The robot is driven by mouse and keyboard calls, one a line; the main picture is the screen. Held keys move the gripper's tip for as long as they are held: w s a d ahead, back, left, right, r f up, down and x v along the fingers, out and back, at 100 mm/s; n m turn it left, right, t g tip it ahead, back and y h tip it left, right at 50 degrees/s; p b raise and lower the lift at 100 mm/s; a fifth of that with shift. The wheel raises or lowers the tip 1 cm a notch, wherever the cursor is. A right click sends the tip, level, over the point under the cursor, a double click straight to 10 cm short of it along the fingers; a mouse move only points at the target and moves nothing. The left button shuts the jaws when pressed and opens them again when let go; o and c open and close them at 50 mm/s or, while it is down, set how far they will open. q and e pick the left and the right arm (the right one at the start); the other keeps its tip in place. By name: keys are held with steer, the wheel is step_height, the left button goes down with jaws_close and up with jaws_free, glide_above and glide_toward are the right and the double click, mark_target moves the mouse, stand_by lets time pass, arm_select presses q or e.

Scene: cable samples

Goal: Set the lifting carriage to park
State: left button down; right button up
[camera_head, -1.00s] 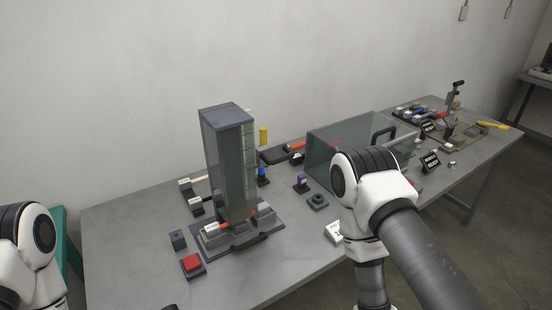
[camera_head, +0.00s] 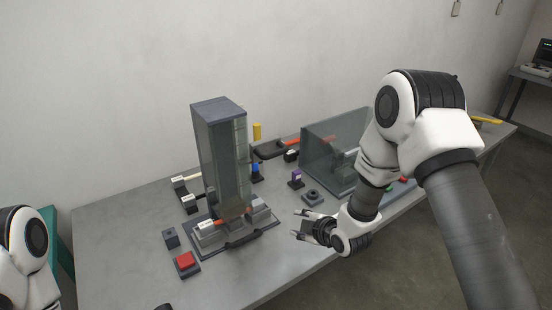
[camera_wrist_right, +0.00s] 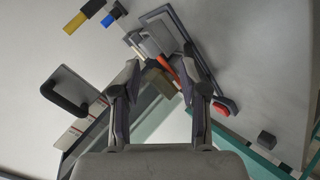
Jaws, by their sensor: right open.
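A tall glass-walled tower (camera_head: 222,160) with a grey top stands on a dark base plate (camera_head: 240,242) on the table. At its foot are grey blocks with a white label (camera_head: 206,225) and an orange-red piece (camera_head: 219,221), also in the right wrist view (camera_wrist_right: 164,64). I cannot tell which part is the lifting carriage. My right gripper (camera_head: 298,224) is open and empty, to the right of the tower's base and apart from it. In the right wrist view its fingers (camera_wrist_right: 160,62) are spread, with the base beyond them. My left gripper is out of view.
A red button (camera_head: 185,260) and a small dark block (camera_head: 171,237) sit left of the base. A clear hood (camera_head: 330,152) stands behind my right arm. A dark ring-shaped piece (camera_head: 313,197) and a purple-topped piece (camera_head: 296,178) lie between. The table's front left is mostly clear.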

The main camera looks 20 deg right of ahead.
mark_target(278, 155)
steer(key=w+r+n+t+y, duration=0.1)
steer(key=w+r+n+t, duration=0.1)
steer(key=w+r+n, duration=0.35)
steer(key=w+r+n+t, duration=0.2)
steer(key=w+r, duration=0.1)
steer(key=r, duration=0.6)
steer(key=shift+m, duration=0.25)
steer(key=p+x, duration=0.2)
steer(key=x, duration=0.5)
steer(key=shift+w+d, duration=0.1)
steer(key=shift+w, duration=0.3)
jaws_close()
